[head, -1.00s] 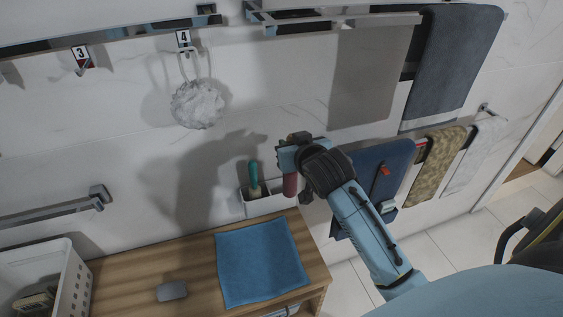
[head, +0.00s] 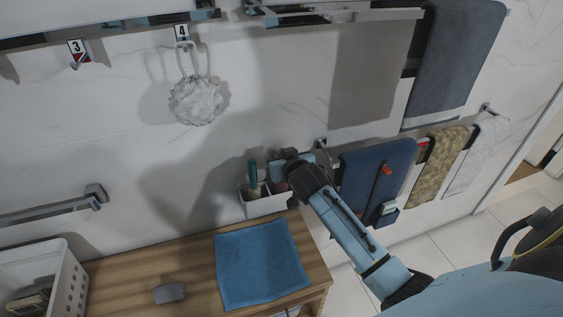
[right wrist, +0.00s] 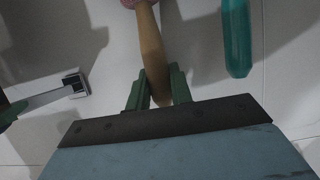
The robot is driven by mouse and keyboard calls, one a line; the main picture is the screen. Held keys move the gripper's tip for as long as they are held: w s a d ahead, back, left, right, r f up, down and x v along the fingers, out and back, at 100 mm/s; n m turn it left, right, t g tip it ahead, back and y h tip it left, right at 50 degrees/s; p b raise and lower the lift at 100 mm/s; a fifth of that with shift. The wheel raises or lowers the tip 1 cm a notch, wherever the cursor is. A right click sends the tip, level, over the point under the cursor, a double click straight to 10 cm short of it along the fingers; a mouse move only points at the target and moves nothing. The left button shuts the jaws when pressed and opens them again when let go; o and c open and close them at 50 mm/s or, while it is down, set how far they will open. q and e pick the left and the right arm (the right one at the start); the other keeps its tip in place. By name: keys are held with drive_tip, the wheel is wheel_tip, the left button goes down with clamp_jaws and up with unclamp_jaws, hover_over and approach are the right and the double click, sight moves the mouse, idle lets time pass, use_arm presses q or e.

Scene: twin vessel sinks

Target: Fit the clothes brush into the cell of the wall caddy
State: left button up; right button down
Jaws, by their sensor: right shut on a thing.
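The white wall caddy (head: 265,208) sits against the wall at the back edge of the wooden counter. A teal-handled item (head: 253,178) stands in its left part; its teal handle also shows in the right wrist view (right wrist: 236,40). My right gripper (head: 284,172) is over the caddy's right part. In the right wrist view its green fingers (right wrist: 157,88) are shut on the wooden handle of the clothes brush (right wrist: 150,48), with a pink part beyond. In the head view my gripper mostly hides the brush, and I cannot tell whether its lower end is inside the cell. My left gripper is not in view.
A blue cloth (head: 262,262) and a grey bar (head: 170,293) lie on the wooden counter (head: 125,280). A white basket (head: 65,285) stands at left. A white puff (head: 198,100) hangs above. A navy towel (head: 375,180) hangs close to the right of my arm.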

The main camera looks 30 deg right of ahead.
drive_tip(key=shift+w+f, duration=0.2)
drive_tip(key=shift+f, duration=0.55)
drive_tip(key=c, duration=1.3)
unclamp_jaws()
drive_tip(key=shift+f, duration=0.15)
drive_tip(key=shift+o, duration=0.2)
drive_tip(key=shift+r, duration=0.25)
drive_tip(key=p+v, duration=0.1)
drive_tip(key=v, duration=1.1)
drive_tip(key=shift+p, duration=0.3)
